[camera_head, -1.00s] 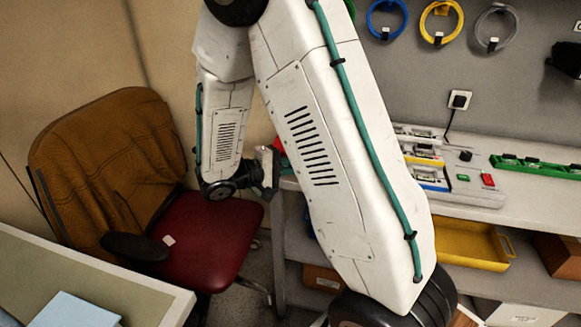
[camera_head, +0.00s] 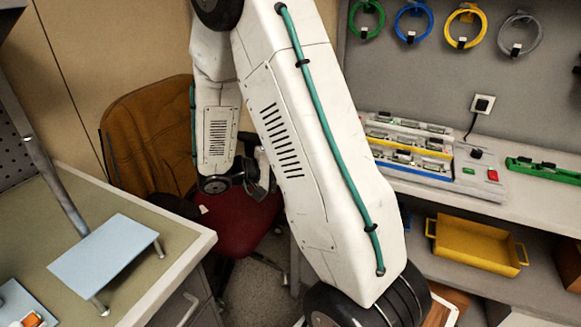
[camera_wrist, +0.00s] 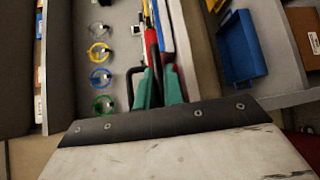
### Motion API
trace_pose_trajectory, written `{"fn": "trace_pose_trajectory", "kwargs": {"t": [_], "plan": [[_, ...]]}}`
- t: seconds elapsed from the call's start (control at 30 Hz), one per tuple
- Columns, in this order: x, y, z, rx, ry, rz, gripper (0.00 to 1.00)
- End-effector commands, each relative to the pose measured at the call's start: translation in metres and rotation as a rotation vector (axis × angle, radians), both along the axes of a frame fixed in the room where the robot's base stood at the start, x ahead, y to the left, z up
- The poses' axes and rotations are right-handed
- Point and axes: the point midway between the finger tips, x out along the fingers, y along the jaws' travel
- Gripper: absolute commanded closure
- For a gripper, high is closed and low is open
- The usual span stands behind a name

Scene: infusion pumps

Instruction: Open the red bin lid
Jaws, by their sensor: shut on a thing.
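My gripper (camera_head: 262,178) shows in the head view as a small dark shape beside my white arm, over the chair. In the wrist view, two green finger-like parts (camera_wrist: 158,92) stick out past the white plate with a black edge. They are shut on a narrow red and black thing (camera_wrist: 152,42). What that thing is cannot be told here. A black bent piece shows just left of the fingers. No red bin or bin lid can be made out clearly in either view, and my arm hides part of the scene.
A dark red chair (camera_head: 232,222) with a brown jacket stands behind my gripper. A green-topped table (camera_head: 165,215) with a light blue stand (camera_head: 103,250) is at left. A bench with devices (camera_head: 480,160) is at right, with a yellow tray (camera_head: 478,245) below. A blue tray (camera_wrist: 241,48) shows in the wrist view.

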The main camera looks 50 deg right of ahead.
Motion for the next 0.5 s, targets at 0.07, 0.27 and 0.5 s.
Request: {"fn": "trace_pose_trajectory", "kwargs": {"t": [0.07, 0.27, 0.5], "plan": [[-0.0006, -0.0003, -0.0002, 0.000, 0.001, -0.001, 1.00], [-0.0007, -0.0008, -0.0003, 0.000, 0.001, -0.002, 0.69], [-0.0003, -0.0005, -0.0002, 0.000, 0.001, -0.001, 0.69]]}}
